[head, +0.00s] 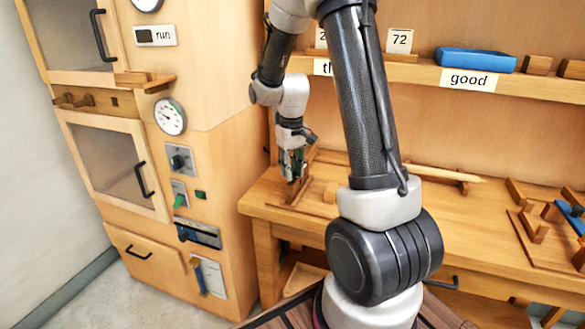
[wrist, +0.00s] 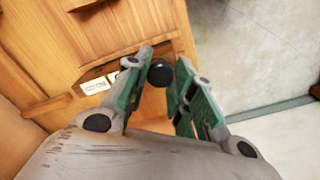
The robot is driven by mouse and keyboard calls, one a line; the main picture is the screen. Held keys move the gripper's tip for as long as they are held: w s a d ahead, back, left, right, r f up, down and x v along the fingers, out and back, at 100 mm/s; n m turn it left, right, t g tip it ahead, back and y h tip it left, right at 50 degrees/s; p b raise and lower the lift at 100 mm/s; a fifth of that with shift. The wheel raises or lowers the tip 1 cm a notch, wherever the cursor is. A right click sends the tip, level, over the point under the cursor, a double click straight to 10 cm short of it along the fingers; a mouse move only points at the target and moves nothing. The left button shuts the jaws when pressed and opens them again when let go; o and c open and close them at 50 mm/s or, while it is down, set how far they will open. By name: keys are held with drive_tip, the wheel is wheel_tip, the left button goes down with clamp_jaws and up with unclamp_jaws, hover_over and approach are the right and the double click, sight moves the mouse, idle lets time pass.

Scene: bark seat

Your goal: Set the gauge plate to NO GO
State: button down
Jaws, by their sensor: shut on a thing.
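My gripper (head: 292,170) is over the left end of the wooden bench, pointing down. In the wrist view its green-padded fingers (wrist: 160,75) are closed in around a round black knob (wrist: 160,72). White label plates (wrist: 95,86) lie just left of the fingers on the wood. One is partly covered by the left finger, and their writing is too small to read. I cannot make out the gauge plate's outline or its setting. In the head view the knob is hidden by the gripper, above small wooden pieces (head: 297,191) on the bench.
A wooden cabinet with dials (head: 170,117), switches and a black door handle (head: 145,179) stands close left of the bench. A shelf (head: 425,72) with a blue box (head: 476,60) runs behind. Wooden racks (head: 535,228) and blocks occupy the bench's right side.

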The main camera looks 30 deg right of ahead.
drive_tip(key=s+a, duration=0.1)
drive_tip(key=a, duration=0.1)
drive_tip(key=s+a, duration=0.1)
drive_tip(key=s, duration=0.1)
drive_tip(key=shift+a, duration=0.35)
drive_tip(key=c, duration=1.2)
unclamp_jaws()
drive_tip(key=shift+a, duration=0.1)
wheel_tip(320, 180, up, 12)
